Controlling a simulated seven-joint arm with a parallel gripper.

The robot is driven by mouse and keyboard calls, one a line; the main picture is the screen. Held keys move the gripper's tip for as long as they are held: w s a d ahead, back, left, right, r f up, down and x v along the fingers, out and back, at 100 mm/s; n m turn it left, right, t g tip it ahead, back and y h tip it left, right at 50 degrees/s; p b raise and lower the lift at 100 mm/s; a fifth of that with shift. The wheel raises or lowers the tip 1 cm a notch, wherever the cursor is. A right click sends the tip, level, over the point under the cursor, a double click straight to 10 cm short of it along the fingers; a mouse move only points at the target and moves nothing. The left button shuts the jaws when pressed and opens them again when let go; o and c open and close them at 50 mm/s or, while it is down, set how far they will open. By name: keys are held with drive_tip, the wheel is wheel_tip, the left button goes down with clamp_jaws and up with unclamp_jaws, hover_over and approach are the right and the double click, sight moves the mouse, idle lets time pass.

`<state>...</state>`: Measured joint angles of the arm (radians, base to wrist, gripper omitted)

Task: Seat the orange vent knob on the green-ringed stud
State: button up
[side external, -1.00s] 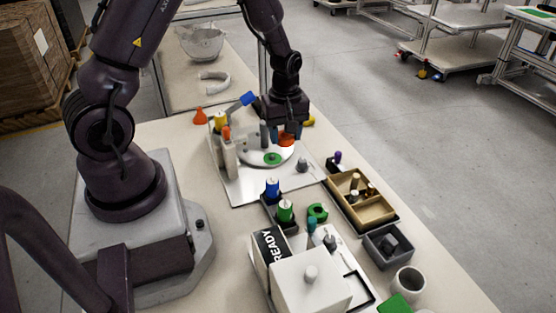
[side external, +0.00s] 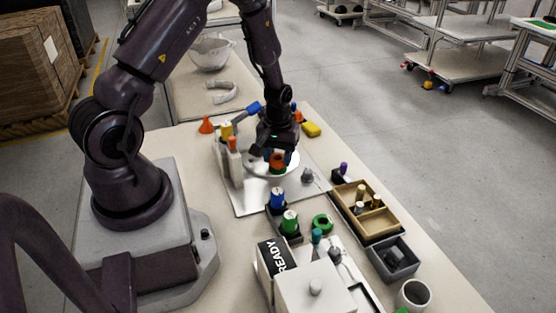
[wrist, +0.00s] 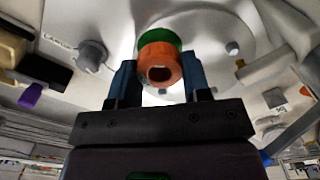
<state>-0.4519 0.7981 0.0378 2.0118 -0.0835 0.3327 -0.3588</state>
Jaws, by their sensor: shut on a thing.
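The orange vent knob (side external: 278,157) is held by my gripper (side external: 277,154), low over the round pale plate (side external: 291,168). The green ring (side external: 278,170) shows just below the knob. In the wrist view the knob (wrist: 160,66) sits between the two blue fingers of my gripper (wrist: 161,76), with a dark opening in its near face. The green ring (wrist: 160,40) shows as an arc behind the knob's upper edge. The stud itself is hidden by the knob. I cannot tell whether the knob touches the ring.
Orange and yellow posts (side external: 232,145) stand left of the plate. A grey knob (side external: 307,175) is at its right. Blue (side external: 277,198) and green (side external: 290,222) capped cylinders stand in front. A wooden tray (side external: 377,226) and grey bin (side external: 393,262) lie to the right.

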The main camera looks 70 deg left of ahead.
drive_tip(key=shift+f, duration=0.7)
drive_tip(key=shift+f, duration=0.2)
drive_tip(key=o, duration=0.9)
drive_tip(key=shift+r, duration=0.15)
